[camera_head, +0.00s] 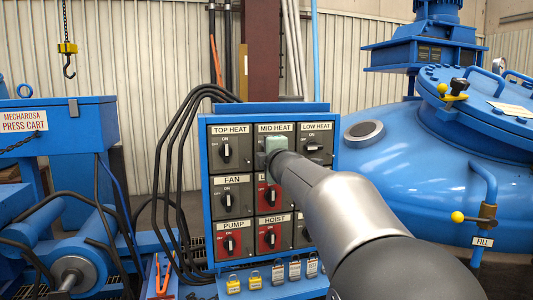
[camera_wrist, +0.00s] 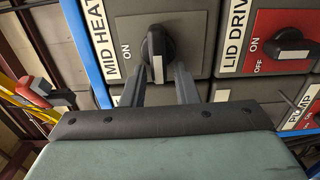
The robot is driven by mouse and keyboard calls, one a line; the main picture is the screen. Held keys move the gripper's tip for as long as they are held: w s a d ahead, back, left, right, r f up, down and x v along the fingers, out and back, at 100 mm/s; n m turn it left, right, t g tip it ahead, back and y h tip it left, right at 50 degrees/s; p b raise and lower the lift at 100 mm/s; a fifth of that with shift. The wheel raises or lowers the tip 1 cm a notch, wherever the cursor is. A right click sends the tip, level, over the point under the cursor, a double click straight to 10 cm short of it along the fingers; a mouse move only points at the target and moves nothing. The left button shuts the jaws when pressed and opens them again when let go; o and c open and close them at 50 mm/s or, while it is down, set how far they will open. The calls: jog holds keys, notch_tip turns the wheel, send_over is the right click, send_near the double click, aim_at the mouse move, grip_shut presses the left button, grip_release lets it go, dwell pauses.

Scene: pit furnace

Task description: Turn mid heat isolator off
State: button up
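The mid heat isolator is a grey box with a MID HEAT label (camera_head: 275,128) in the top row of the blue panel, middle column. My gripper (camera_head: 276,147) covers its knob in the head view. In the wrist view the black knob (camera_wrist: 160,46) shows ahead of my gripper (camera_wrist: 161,70), with an ON mark left of it. The knob's handle runs up and down in that picture, its pale stripe at the lower end. My two fingers are apart, their tips close to either side of that end. I cannot tell whether they touch it.
Top heat (camera_head: 226,150) and low heat (camera_head: 314,147) isolators flank it. Fan (camera_head: 231,192), pump (camera_head: 229,241), hoist (camera_head: 271,237) and lid drive (camera_wrist: 290,45) switches are close by. Padlocks (camera_head: 278,274) hang below. Black cables run left; a blue furnace vessel (camera_head: 420,165) stands right.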

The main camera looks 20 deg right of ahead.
jog(key=shift+o, duration=0.3)
jog(key=shift+s, duration=0.1)
jog(key=s+a, duration=0.1)
jog(key=s, duration=1)
jog(key=shift+s+a+p, duration=0.3)
jog(key=shift+s+p, duration=0.1)
jog(key=shift+p, duration=0.05)
jog(key=s+a+f+m+g+p, duration=0.6)
jog(key=s+f+m+g+p, duration=0.3)
jog(key=m+p, duration=0.25)
jog(key=s+a+f+m+g+y+p, duration=0.1)
jog(key=s+a+f+m+g+p, duration=0.1)
jog(key=s, duration=0.7)
jog(key=s+a+f+m+g+y+p, duration=0.1)
jog(key=s+a+f+m+g+p, duration=0.1)
jog(key=s+a+f+g+p, duration=0.2)
jog(key=s+a+f+g, duration=0.2)
jog(key=s+a+f, duration=0.1)
jog(key=s+a, duration=0.1)
jog(key=shift+s+m+g+y+p, duration=0.3)
jog(key=shift+s+m+p, duration=0.05)
jog(key=shift+s+p, duration=0.1)
